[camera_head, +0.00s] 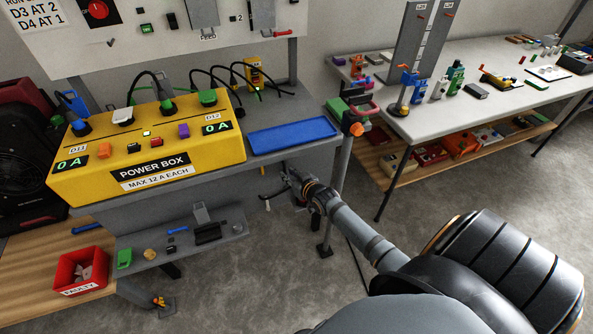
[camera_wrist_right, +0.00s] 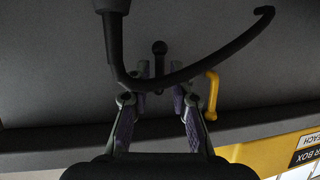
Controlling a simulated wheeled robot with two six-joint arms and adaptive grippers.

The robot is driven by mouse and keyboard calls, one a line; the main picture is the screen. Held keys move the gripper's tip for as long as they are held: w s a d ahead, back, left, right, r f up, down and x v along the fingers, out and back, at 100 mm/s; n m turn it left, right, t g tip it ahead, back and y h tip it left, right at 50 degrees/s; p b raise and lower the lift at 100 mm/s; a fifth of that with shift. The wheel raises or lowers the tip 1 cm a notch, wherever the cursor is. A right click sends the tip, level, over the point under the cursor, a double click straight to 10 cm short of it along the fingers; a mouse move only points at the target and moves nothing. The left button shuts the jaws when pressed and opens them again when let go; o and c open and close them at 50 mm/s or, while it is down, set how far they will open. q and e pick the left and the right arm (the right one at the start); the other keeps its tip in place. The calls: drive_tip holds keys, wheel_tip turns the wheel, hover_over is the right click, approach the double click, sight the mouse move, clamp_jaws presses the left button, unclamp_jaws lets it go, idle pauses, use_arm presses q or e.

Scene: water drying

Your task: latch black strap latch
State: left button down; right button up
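The black strap latch (camera_wrist_right: 215,62) shows in the right wrist view as a curved black strap. It comes down from a thicker piece at the top, bends, and sweeps up to the right to a hooked free end. A black knobbed peg (camera_wrist_right: 160,48) stands beside the bend on the grey panel. My right gripper (camera_wrist_right: 162,88) has its purple-padded fingers apart, with the strap crossing in front of them near the tips; I cannot tell whether they touch. In the head view, the right gripper (camera_head: 291,182) is small, beside the workbench's grey side. My left gripper is not in view.
A yellow hook (camera_wrist_right: 212,95) sits right of the fingers in the wrist view. The yellow power box (camera_head: 150,150) and blue tray (camera_head: 293,135) lie on the bench above the arm. A grey pole (camera_head: 340,175) stands close right of the gripper. Floor lies below it.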

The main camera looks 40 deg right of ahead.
drive_tip(key=v, duration=1)
drive_tip(key=shift+w, duration=0.15)
drive_tip(key=s+d+f+g+h+p, duration=0.1)
drive_tip(key=s+d+f+g+p, duration=0.15)
drive_tip(key=s+f, duration=0.6)
drive_tip(key=s+d+f+g+h+p, duration=0.1)
drive_tip(key=s+d+f+g+p, duration=0.25)
drive_tip(key=f, duration=0.85)
drive_tip(key=s+a+f+g+p, duration=0.1)
drive_tip(key=s+a+f, duration=0.3)
drive_tip(key=s, duration=0.5)
drive_tip(key=s+a+f+g+y+p, duration=0.1)
drive_tip(key=s+a+f+g, duration=0.2)
drive_tip(key=s, duration=0.6)
drive_tip(key=s+a+f+n+g+p, duration=0.1)
drive_tip(key=s+a+f, duration=0.3)
drive_tip(key=s, duration=0.5)
drive_tip(key=shift+s+a+f+g+y+p, duration=0.2)
drive_tip(key=shift+a+f+g+y+p, duration=0.15)
drive_tip(key=shift+a+g, duration=0.3)
